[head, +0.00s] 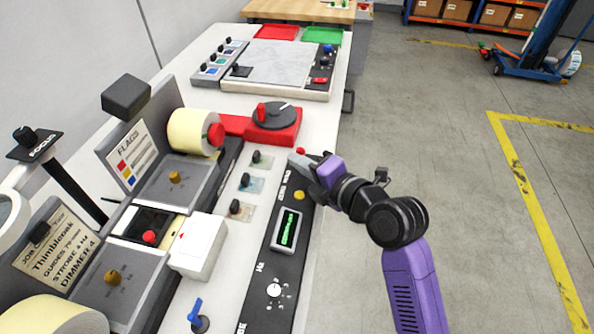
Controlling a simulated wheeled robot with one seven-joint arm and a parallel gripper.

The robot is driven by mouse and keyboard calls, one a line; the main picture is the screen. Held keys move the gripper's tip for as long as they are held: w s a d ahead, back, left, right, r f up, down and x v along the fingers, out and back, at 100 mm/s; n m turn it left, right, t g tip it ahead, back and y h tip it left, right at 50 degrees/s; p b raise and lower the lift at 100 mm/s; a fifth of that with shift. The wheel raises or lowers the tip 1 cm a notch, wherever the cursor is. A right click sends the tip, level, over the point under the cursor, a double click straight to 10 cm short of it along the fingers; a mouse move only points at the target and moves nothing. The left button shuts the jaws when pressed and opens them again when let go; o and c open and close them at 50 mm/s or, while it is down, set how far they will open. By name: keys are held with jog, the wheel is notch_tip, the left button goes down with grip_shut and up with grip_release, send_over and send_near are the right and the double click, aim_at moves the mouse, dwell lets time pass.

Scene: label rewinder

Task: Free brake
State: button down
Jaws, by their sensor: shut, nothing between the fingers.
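No label reading "brake" is legible, so I cannot tell which control is the brake. A red unit (277,134) with a dark round dial and a red knob (261,112) stands at the middle of the bench. A blue lever (195,311) on a dark round base is near the lower edge. My gripper (301,163) is shut and empty over the far end of the dark control panel (254,310). A small red button (301,151) shows just beyond its fingertips; whether they touch it, I cannot tell.
The panel has a yellow button (299,195), a green-lit display (286,229) and a white dial (274,289). Several black knobs sit left of it. A cream roll (188,131) and a white box (199,246) stand further left. Open floor (450,220) lies right.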

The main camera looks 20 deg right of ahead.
jog(key=shift+s+d+f+m+t+y+b, duration=0.15)
jog(key=shift+d+f+m+t+y+b, duration=0.3)
jog(key=shift+b, duration=1.75)
jog(key=shift+s+d+f+m+t+y+b, duration=0.15)
jog(key=shift+m+t+b, duration=0.35)
jog(key=shift+b, duration=1.65)
jog(key=shift+a+r+p, duration=0.1)
jog(key=shift+r+p, duration=0.55)
jog(key=shift+p, duration=0.05)
jog(key=b+v, duration=0.1)
jog(key=v, duration=0.7)
jog(key=shift+f, duration=0.15)
